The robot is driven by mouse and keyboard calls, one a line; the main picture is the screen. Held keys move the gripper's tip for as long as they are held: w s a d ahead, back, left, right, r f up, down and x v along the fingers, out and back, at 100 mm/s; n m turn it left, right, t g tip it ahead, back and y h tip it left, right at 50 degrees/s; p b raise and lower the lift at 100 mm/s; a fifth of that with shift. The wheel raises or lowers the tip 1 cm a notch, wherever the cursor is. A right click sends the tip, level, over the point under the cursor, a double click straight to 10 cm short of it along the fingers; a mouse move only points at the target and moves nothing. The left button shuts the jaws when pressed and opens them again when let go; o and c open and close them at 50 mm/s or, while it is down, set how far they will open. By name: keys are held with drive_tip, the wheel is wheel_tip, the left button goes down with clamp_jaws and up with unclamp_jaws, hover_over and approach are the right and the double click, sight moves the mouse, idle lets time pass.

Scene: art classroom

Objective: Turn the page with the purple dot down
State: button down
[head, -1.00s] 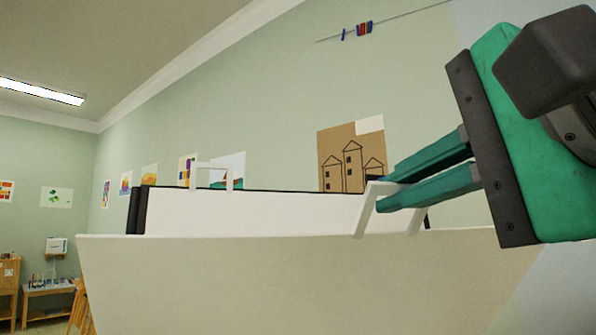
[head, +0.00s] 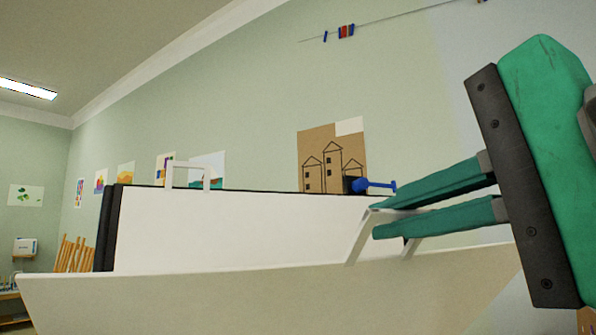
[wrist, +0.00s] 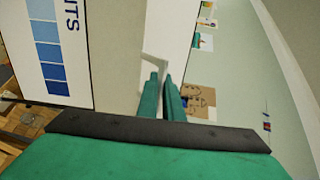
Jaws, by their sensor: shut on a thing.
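A large cream page (head: 250,300) fills the lower part of the head view, its upper edge slanting across. White sheets (head: 240,232) with a dark top edge stand behind it. The page has a white loop handle (head: 355,245) at its right end. My gripper (head: 374,220), with green fingers, is shut on this handle. In the wrist view the fingertips (wrist: 161,78) meet the white handle (wrist: 155,62) beside the plain cream page (wrist: 116,55). No purple dot shows in either view.
Another white handle (head: 188,166) stands up at the back sheets' top left. A blue peg (head: 375,185) sticks out behind my fingers. The wrist view shows a panel with blue squares (wrist: 48,50) and letters. Pictures hang on the green wall (head: 420,90).

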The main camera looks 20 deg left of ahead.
drive_tip(key=s+d+f, duration=0.3)
drive_tip(key=f, duration=0.2)
drive_tip(key=shift+s, duration=0.35)
drive_tip(key=shift+d+f, duration=0.1)
drive_tip(key=shift+d, duration=0.05)
idle(0.3)
drive_tip(key=s+d+f, duration=0.3)
drive_tip(key=s+f, duration=0.1)
drive_tip(key=f, duration=0.3)
drive_tip(key=shift+d+f, duration=0.15)
drive_tip(key=shift+f, duration=0.2)
idle(0.4)
drive_tip(key=shift+s, duration=0.1)
wheel_tip(320, 180, down, 9)
drive_tip(key=s+d, duration=0.2)
drive_tip(key=shift+s+r, duration=0.15)
drive_tip(key=shift+s, duration=0.25)
idle(0.6)
drive_tip(key=shift+d, duration=0.1)
